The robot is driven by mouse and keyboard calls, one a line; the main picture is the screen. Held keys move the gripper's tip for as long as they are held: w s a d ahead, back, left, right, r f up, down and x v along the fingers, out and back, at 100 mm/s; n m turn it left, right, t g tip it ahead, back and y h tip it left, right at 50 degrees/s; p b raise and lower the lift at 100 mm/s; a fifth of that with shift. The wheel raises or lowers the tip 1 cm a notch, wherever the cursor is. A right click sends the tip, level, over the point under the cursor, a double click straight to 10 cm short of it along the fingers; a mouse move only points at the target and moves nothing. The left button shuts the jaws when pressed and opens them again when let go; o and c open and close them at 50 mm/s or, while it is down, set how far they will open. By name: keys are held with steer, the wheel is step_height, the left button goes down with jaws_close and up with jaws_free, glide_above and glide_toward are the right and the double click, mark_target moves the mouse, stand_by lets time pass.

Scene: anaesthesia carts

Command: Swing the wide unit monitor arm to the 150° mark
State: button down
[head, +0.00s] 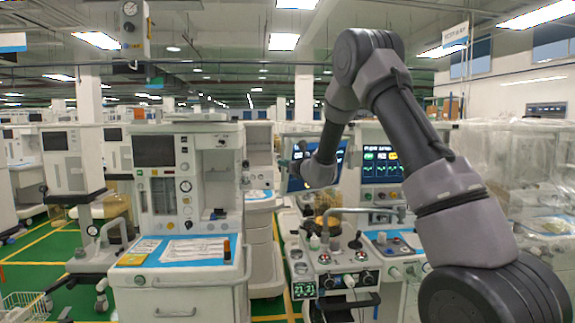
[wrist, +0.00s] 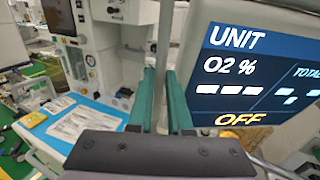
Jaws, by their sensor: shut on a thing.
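The wide unit (head: 345,255) stands right of centre in the head view, behind my arm. Its swing monitor (head: 297,184) has a blue-edged screen, partly covered by my wrist. In the wrist view the monitor screen (wrist: 240,75) fills the right side and reads "UNIT", "O2 %" and "OFF". My gripper (wrist: 161,78) has two green fingers, shut on a thin grey upright part at the monitor's left edge. In the head view my gripper (head: 297,158) is small and dark at the monitor. The monitor arm's joint, its angle scale and the 150° mark cannot be made out.
A second lit screen (head: 382,165) is on the wide unit at right. Plastic-covered equipment (head: 535,185) stands far right. Green floor (head: 50,262) shows at left.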

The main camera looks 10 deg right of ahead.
steer(key=shift+w+d, duration=0.1)
steer(key=shift+d, duration=0.25)
steer(key=c, duration=0.8)
jaws_free()
steer(key=shift+c, duration=0.2)
steer(key=v, duration=1)
steer(key=shift+s, duration=0.45)
steer(key=shift+a, duration=0.15)
